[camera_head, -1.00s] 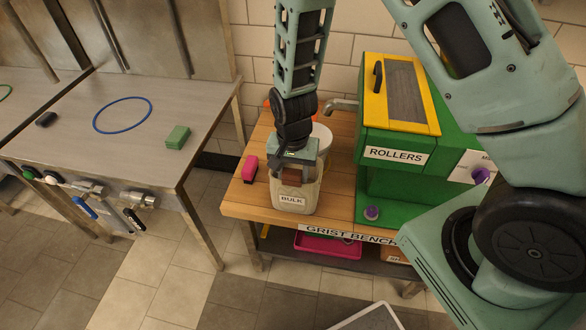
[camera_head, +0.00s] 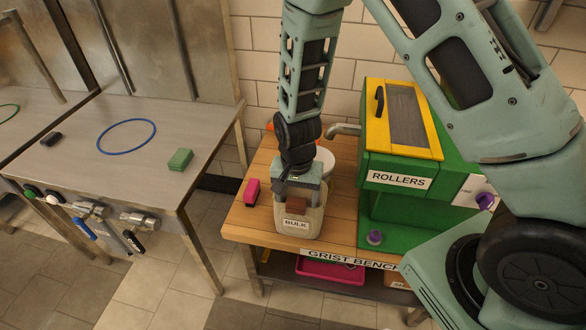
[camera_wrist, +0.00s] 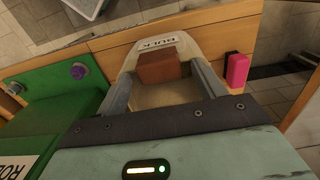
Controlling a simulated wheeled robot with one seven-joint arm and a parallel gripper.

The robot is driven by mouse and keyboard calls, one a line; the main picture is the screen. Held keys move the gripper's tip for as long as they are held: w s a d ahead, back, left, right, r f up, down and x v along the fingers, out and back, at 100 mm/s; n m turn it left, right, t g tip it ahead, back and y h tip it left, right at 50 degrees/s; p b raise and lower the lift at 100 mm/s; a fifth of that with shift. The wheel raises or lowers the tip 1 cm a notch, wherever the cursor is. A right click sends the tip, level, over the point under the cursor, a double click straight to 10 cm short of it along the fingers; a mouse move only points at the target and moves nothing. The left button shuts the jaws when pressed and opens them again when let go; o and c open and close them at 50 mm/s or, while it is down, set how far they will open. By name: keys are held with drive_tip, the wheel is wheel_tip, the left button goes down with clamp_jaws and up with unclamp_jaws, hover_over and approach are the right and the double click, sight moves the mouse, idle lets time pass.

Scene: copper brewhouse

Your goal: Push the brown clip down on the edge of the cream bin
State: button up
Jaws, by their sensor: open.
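The cream bin (camera_head: 299,229), labelled BULK, stands on the wooden bench, and its rim also shows in the wrist view (camera_wrist: 172,40). The brown clip (camera_head: 296,205) sits at the bin's label-side edge, above the label. In the wrist view the clip (camera_wrist: 160,67) is a reddish-brown block against that wall. My gripper (camera_wrist: 160,78) is open over the bin, one finger on each side of the clip. I see gaps between the clip and both fingers. In the head view my gripper (camera_head: 299,193) partly hides the bin's opening. How far the clip is seated is unclear.
A green and yellow roller mill (camera_head: 402,180) stands right of the bin. A pink block (camera_head: 252,192) lies left of it, and a white round lid or container (camera_head: 325,161) is behind. A steel table (camera_head: 85,155) stands farther left, with floor between.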

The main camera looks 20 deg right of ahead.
sight(294, 198)
wheel_tip(294, 198, up, 17)
drive_tip(key=p, duration=0.1)
drive_tip(key=shift+a+r, duration=0.2)
drive_tip(key=shift+a, duration=0.15)
drive_tip(key=shift+w, duration=0.1)
drive_tip(key=s+a+r+n, duration=0.3)
drive_tip(key=s+n, duration=0.4)
drive_tip(key=s, duration=0.3)
drive_tip(key=s+a+r+n, duration=0.3)
drive_tip(key=s+n, duration=0.5)
drive_tip(key=s, duration=0.2)
drive_tip(key=shift+s+y, duration=0.3)
drive_tip(key=shift+s, duration=0.05)
drive_tip(key=shift+a, duration=0.1)
